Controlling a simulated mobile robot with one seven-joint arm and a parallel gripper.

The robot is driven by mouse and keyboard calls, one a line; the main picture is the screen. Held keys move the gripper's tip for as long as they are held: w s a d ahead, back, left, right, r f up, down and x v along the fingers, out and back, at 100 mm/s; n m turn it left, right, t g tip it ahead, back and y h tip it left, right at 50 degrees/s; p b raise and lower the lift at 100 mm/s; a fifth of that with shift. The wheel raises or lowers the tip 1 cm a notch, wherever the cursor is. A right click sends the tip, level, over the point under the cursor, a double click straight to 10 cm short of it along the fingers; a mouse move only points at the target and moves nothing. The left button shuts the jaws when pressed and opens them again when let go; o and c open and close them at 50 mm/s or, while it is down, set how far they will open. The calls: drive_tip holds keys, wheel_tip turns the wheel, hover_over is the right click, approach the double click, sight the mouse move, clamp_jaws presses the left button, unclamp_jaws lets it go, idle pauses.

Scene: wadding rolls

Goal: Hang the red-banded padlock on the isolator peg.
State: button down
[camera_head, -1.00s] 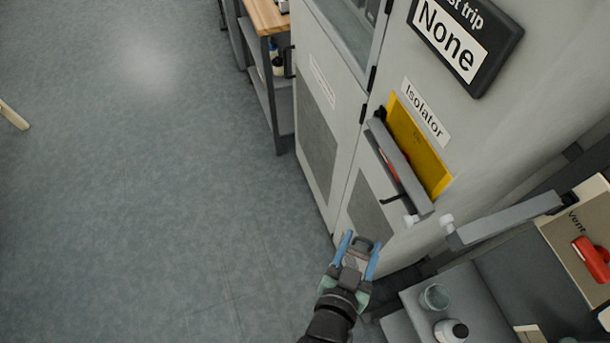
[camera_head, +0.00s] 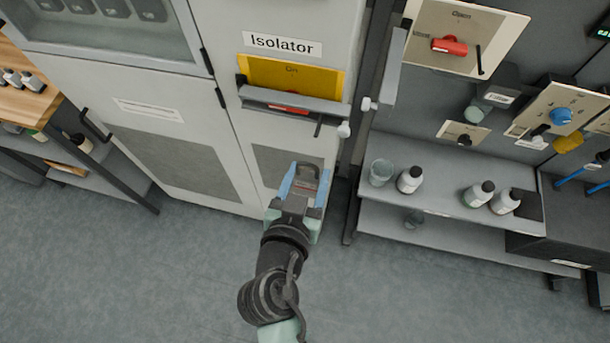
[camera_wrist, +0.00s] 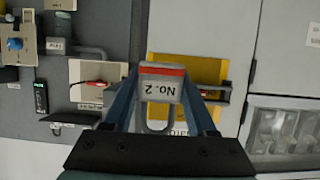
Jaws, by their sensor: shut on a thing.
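My gripper (camera_head: 305,184) is shut on the red-banded padlock (camera_head: 303,187), in front of the cabinet and below the isolator in the head view. In the wrist view, the padlock (camera_wrist: 160,88) is a grey block with a red band and "No. 2", held between blue fingers; the label reads upside down. Its dark shackle points away from my wrist in the head view. The yellow isolator panel (camera_head: 292,74) reads "On". A grey bar hides part of its red handle (camera_head: 288,108). A dark peg (camera_head: 318,128) sticks out below the bar, apart from the padlock.
A grey bar (camera_head: 294,101) with a white knob (camera_head: 344,130) crosses the isolator front. Another bar (camera_head: 391,70) stands to its right. A shelf (camera_head: 455,208) with bottles and a beaker lies right of my gripper. Open floor lies at lower left.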

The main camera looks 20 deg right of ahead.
drive_tip(key=r+x, duration=0.1)
drive_tip(key=x, duration=0.8)
drive_tip(key=shift+w+d+r, duration=0.2)
drive_tip(key=shift+w+r, duration=0.15)
drive_tip(key=shift+w, duration=0.1)
idle(0.5)
idle(0.6)
drive_tip(key=shift+c, duration=0.6)
unclamp_jaws()
drive_tip(key=shift+s, duration=0.1)
